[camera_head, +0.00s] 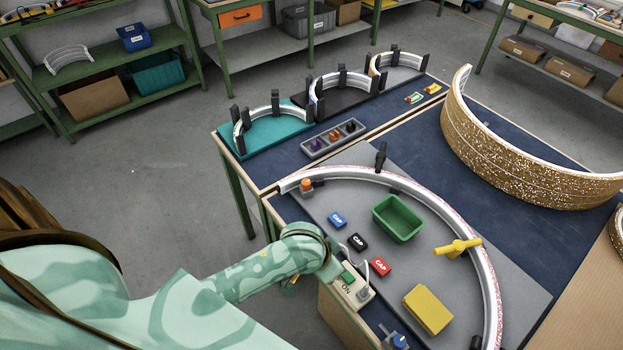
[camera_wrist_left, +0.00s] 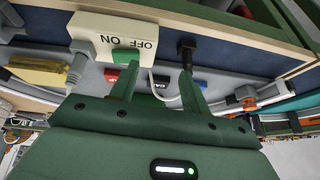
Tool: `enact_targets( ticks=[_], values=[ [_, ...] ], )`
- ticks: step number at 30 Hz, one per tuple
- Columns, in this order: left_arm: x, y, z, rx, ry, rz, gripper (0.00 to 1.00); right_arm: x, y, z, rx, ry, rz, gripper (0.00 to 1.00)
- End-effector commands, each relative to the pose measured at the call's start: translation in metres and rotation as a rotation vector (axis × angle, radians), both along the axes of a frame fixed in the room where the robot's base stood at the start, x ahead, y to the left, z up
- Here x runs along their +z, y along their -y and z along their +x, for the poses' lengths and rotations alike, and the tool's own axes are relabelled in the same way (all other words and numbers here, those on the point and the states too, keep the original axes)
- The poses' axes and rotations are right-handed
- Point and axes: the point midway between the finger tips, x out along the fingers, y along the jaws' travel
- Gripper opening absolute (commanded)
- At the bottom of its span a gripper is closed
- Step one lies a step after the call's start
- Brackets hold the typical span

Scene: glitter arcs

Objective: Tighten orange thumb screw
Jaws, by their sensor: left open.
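The orange thumb screw (camera_head: 306,185) is a small upright knob at the left end of the white curved strip (camera_head: 420,193) on the grey board. My left arm comes in from the left in the head view, and its hand is by the ON/OFF switch box (camera_head: 352,284), well short of the screw. In the wrist view my left gripper (camera_wrist_left: 161,75) is open, its two green fingers apart and pointing at the switch box (camera_wrist_left: 112,38) with its green rocker. Nothing shows held between the fingers. My right gripper is out of view.
Cables run from the switch box. A glittery arc (camera_head: 520,160) stands right.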

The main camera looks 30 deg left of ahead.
Motion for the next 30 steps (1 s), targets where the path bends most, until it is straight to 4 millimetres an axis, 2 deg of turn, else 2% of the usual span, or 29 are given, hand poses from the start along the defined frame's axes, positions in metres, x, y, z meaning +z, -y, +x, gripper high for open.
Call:
enact_targets(
  ticks=[1,9,11,14,17,21,24,27,30],
  values=[
    [0.005,0.004,0.006,0.001,-0.002,-0.013,0.47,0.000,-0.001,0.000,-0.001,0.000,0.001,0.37],
    [0.008,0.019,0.039,0.087,-0.112,-0.104,0.47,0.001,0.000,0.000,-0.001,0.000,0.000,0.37],
    [0.011,0.019,0.049,0.128,-0.151,-0.120,0.47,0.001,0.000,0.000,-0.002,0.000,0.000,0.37],
    [0.018,0.007,0.072,0.236,-0.228,-0.130,0.47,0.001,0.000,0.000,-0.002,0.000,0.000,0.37],
    [0.036,-0.024,0.102,0.430,-0.316,-0.123,0.47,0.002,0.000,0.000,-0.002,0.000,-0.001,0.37],
    [0.083,-0.094,0.147,0.836,-0.404,-0.122,0.47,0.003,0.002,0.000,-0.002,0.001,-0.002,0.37],
    [0.121,-0.137,0.167,1.096,-0.427,-0.149,0.47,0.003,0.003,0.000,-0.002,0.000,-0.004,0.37],
    [0.148,-0.165,0.178,1.272,-0.438,-0.182,0.47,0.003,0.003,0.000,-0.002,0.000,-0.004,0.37],
    [0.160,-0.178,0.181,1.361,-0.444,-0.202,0.47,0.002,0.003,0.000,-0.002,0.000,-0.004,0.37]
  ],
)
